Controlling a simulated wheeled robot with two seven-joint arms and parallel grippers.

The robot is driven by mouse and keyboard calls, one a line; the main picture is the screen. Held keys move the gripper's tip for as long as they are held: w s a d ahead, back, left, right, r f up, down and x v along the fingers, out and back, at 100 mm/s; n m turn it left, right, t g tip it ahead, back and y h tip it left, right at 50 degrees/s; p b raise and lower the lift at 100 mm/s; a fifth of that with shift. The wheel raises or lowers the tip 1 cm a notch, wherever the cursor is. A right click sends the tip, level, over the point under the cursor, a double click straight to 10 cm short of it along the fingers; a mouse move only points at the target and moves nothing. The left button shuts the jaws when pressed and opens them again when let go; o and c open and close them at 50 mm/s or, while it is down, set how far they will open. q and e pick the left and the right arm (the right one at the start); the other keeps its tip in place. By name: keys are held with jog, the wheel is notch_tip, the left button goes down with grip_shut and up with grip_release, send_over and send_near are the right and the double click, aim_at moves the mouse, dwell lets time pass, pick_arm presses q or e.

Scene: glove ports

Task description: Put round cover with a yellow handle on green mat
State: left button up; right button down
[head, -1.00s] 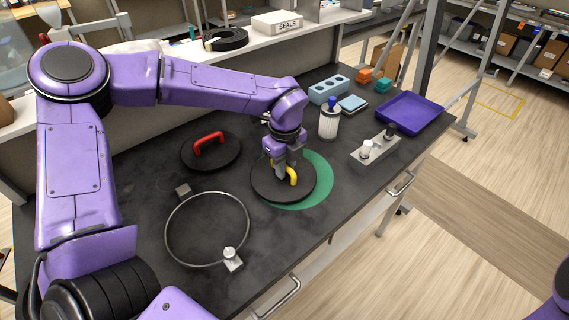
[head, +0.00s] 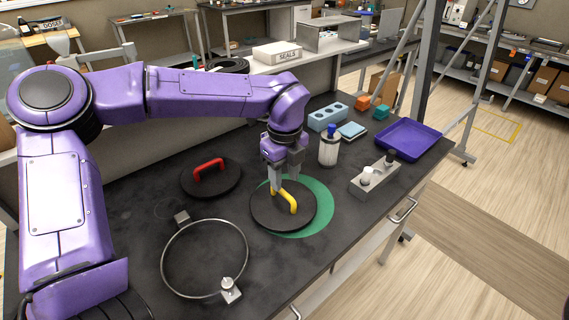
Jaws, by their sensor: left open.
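The round black cover with the yellow handle (head: 268,212) lies flat at the middle of the bench, resting partly over the green mat (head: 322,212). Its left part extends beyond the mat, and green shows mainly along the right side. The yellow handle (head: 291,205) stands up from the cover. My left gripper (head: 285,181) is open, pointing down just above and behind the handle, with nothing held between its fingers. Whether a finger touches the handle is hard to tell. My right gripper is out of view.
A black cover with a red handle (head: 213,180) lies left of the mat. A metal ring (head: 164,259) is at the front left. A white jar (head: 328,150), a grey block with knobs (head: 376,178) and a purple tray (head: 410,139) stand to the right.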

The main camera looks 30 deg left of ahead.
aim_at(285, 192)
pick_arm(q)
notch_tip(285, 192, up, 6)
jog(key=shift+f, duration=0.15)
